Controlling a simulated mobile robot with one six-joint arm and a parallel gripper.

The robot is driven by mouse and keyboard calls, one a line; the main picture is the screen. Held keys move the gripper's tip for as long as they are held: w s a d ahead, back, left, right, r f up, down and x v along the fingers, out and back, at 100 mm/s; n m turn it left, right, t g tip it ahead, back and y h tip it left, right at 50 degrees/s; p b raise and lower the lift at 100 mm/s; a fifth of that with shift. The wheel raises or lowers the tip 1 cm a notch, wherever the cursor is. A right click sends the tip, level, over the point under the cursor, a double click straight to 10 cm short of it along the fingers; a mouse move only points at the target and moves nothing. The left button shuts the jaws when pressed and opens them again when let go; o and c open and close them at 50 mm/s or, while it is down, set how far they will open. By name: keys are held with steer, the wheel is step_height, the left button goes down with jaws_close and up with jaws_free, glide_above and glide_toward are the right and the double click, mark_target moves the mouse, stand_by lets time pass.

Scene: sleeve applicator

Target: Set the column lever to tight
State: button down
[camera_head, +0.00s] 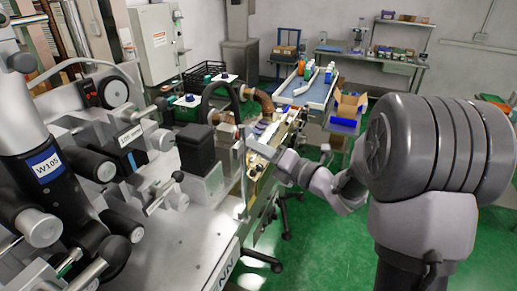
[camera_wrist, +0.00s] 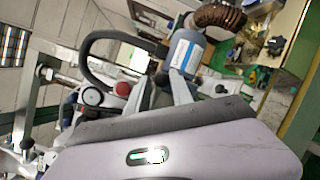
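The sleeve applicator (camera_head: 215,232) fills the left of the head view. Its grey column (camera_head: 35,150) carries a blue W105 label and several black-knobbed levers and handles (camera_head: 122,222). I cannot tell which of these is the column lever, and I cannot read its setting. My gripper (camera_head: 262,146) is in the middle of the head view, at the machine's far right side and well away from the labelled column. Its fingers are too small to make out there.
A black curved hose (camera_head: 222,90) and a brown ribbed pipe (camera_head: 262,100) stand near my gripper; the hose also shows in the wrist view (camera_wrist: 88,58). A black block (camera_head: 197,148) sits on the machine. Behind are a conveyor (camera_head: 305,90) and a cardboard box (camera_head: 348,105). Green floor lies to the right.

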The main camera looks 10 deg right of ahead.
steer(key=shift+f, duration=0.15)
steer(key=s+f+m+g+p, duration=0.1)
steer(key=m+g+p, duration=0.1)
steer(key=m+p, duration=0.2)
steer(key=s+a+f+m+g+p, duration=0.1)
steer(key=m+g+p, duration=0.1)
steer(key=m+p, duration=0.3)
steer(key=s+a+f+m+g+y+p, duration=0.1)
steer(key=f+m+g+p, duration=0.1)
steer(key=m+p, duration=0.3)
steer(key=shift+s+a, duration=0.1)
steer(key=shift+a, duration=0.1)
stand_by(0.6)
steer(key=shift+g, duration=0.3)
steer(key=c, duration=1.2)
jaws_free()
steer(key=shift+s+a, duration=0.1)
steer(key=shift+o, duration=0.2)
